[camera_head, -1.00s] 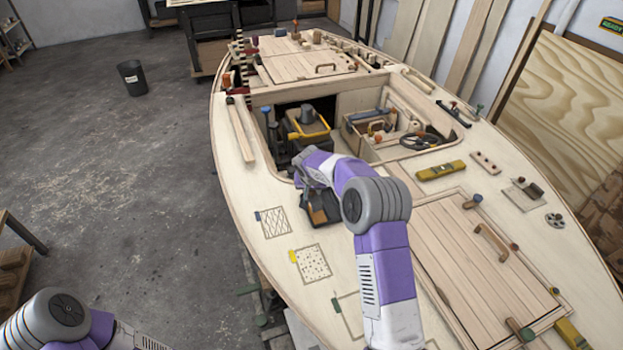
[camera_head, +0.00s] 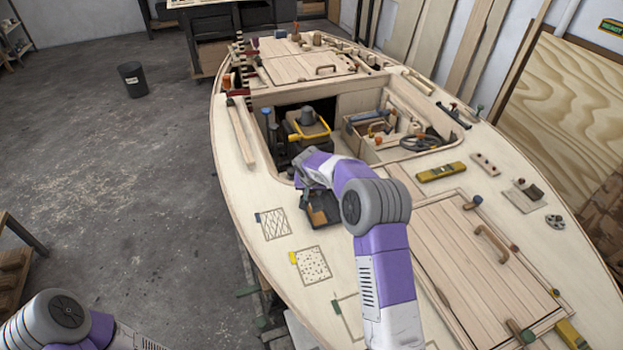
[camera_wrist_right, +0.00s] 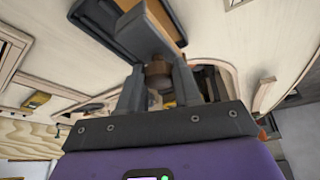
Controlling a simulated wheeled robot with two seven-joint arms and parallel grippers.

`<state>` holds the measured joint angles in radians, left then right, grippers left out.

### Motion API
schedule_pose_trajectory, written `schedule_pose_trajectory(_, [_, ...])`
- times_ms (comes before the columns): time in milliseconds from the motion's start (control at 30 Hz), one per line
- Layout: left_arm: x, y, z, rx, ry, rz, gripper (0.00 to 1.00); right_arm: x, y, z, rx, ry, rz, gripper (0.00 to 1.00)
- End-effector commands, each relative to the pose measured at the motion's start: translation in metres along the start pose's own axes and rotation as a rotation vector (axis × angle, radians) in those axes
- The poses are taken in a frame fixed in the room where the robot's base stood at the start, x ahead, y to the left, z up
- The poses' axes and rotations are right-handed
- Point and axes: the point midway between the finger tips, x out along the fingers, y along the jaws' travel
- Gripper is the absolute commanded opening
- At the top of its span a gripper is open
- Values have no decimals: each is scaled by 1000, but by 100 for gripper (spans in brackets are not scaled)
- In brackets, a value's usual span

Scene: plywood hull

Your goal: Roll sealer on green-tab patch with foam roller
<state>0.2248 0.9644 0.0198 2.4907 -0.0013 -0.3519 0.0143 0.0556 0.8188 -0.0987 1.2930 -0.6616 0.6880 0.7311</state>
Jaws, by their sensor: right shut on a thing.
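The green-tab patch (camera_head: 350,318) is an outlined square on the deck with a small green tab (camera_head: 336,307); my right arm partly covers it. My right gripper (camera_wrist_right: 157,78) is shut on the foam roller (camera_wrist_right: 150,38), whose brown handle end shows between the fingers. The roller's grey part reaches over a dark tray (camera_wrist_right: 90,14) with a brown-orange inside. In the head view the tray (camera_head: 334,219) lies on the deck under my right wrist, beyond the patches. Whether the roller touches the tray is unclear. My left gripper is out of view; only its arm shows at lower left.
A yellow-tab patch (camera_head: 314,266) and a blue-tab patch (camera_head: 276,224) lie on the left deck. The open cockpit holds a yellow-and-black bucket-like item (camera_head: 308,128) and a tool bin (camera_head: 362,147). A hatch (camera_head: 470,250) with a wooden handle is right of my arm.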

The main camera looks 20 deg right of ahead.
Motion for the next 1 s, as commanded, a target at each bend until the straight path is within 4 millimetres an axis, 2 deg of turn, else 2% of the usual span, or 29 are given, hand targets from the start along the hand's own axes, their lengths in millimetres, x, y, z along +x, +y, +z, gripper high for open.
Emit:
schedule_pose_trajectory(33, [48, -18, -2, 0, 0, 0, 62, 47, -1, 20, 0, 1, 0, 9])
schedule_pose_trajectory(367, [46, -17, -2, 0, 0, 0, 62, 44, -1, 19, 0, 1, 0, 9])
schedule_pose_trajectory(1000, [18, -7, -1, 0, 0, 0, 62, 0, 6, -4, 0, 1, 0, 9])
